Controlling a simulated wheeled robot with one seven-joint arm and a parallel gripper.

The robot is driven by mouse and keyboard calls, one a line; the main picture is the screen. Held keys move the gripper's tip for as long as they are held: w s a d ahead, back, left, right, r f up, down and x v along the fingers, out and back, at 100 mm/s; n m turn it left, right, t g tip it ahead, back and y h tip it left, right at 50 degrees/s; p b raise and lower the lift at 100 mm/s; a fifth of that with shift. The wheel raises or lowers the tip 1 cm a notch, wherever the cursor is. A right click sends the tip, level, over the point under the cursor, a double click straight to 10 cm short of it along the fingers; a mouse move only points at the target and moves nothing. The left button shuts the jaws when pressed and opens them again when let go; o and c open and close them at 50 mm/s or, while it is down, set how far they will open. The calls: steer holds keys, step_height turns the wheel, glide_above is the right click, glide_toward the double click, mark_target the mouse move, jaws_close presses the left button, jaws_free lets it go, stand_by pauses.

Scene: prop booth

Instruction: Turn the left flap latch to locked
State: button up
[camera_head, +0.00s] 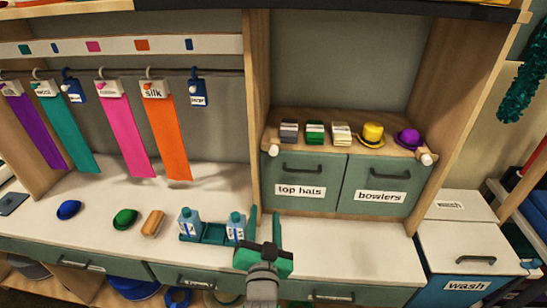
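A small white knob (273,150) sits at the left front end of the wooden shelf (300,145) above the two green doors; it appears to be the left flap latch. A matching white knob (427,159) is at the right end. Whether either is turned to locked is too small to tell. My gripper (265,222) is at the lower middle, its two teal fingers pointing up the picture and spread apart with nothing between them. In the picture it is below the left knob and apart from it.
A teal tray (213,233) with blue-capped bottles stands just left of my gripper. Several small hats and stacks line the shelf. The "top hats" door (303,182) and "bowlers" door (379,188) are shut. The white counter (340,235) right of my gripper is clear.

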glide_toward(273, 153)
steer(key=s+f, duration=0.1)
steer(key=s, duration=0.1)
steer(key=shift+m+h, duration=0.3)
steer(key=shift+m, duration=0.2)
steer(key=w, duration=1)
steer(key=shift+w+d+r, duration=0.3)
steer(key=shift+d+r, duration=0.05)
steer(key=shift+d, duration=0.05)
steer(key=shift+c, duration=0.6)
jaws_close()
